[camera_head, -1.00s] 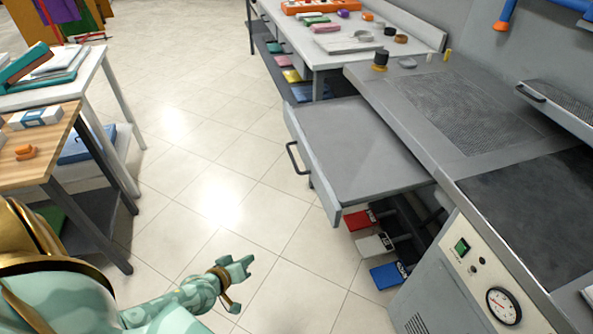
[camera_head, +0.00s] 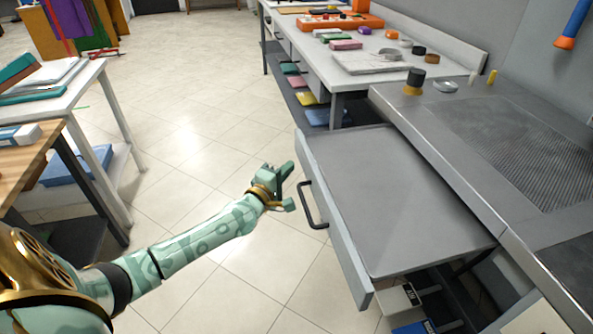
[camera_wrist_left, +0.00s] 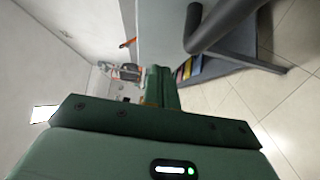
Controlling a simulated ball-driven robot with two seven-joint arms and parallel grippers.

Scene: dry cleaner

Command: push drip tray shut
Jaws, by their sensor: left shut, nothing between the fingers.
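The grey drip tray (camera_head: 385,195) is pulled out from the side of the grey pressing table and sticks out over the floor. Its front panel (camera_head: 333,222) carries a dark bar handle (camera_head: 308,203). My left gripper (camera_head: 291,186) is shut and empty, just left of the front panel and close to the handle. I cannot tell whether it touches the panel. In the left wrist view the dark handle (camera_wrist_left: 222,22) looms large at the top, near the green fingers (camera_wrist_left: 161,90). My right gripper is out of view.
The pressing table (camera_head: 470,165) stands on the right. A white worktable (camera_head: 385,65) with small items is behind the tray. Foot pedals (camera_head: 398,298) sit below the tray. Tables stand at the left, with a white one (camera_head: 100,85) there. The tiled floor between is clear.

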